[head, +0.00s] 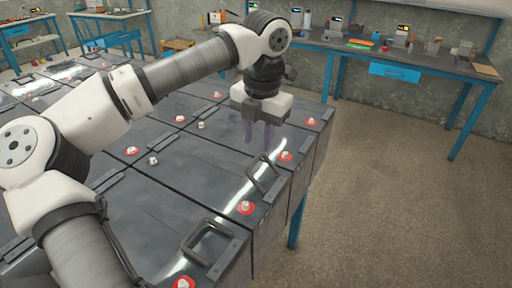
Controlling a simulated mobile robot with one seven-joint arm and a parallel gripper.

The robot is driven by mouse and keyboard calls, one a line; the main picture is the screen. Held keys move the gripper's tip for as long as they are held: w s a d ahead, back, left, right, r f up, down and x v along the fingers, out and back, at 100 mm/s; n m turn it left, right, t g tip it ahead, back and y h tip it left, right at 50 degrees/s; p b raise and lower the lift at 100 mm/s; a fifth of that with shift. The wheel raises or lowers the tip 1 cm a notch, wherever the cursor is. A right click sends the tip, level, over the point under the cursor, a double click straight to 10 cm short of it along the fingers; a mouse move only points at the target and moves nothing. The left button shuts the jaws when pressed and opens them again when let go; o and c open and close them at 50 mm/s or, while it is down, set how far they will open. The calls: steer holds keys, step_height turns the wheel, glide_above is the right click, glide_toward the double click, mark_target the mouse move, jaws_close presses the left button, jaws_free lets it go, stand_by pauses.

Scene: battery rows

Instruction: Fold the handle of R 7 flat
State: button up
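Dark grey battery blocks stand in rows, and I can read no label that marks R 7. A handle (262,188) stands up from the block just in front of my gripper. Another raised handle (187,247) is on the nearer block at the bottom. My gripper (258,143) points down above the right-hand row, behind the first handle in the picture. Its two fingers are apart with nothing visible between them. It appears clear of both handles. My arm hides part of the left rows.
Terminals with red bases, such as one (245,208) between the two handles, rise from the block tops. A blue workbench (410,59) with tools stands along the back wall. Open floor (400,200) lies to the right of the batteries.

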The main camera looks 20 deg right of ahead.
mark_target(256, 158)
steer(key=shift+w+f+p, duration=0.15)
steer(key=shift+f+p, duration=0.15)
steer(key=shift+f, duration=1.9)
steer(key=shift+c, duration=0.2)
jaws_close()
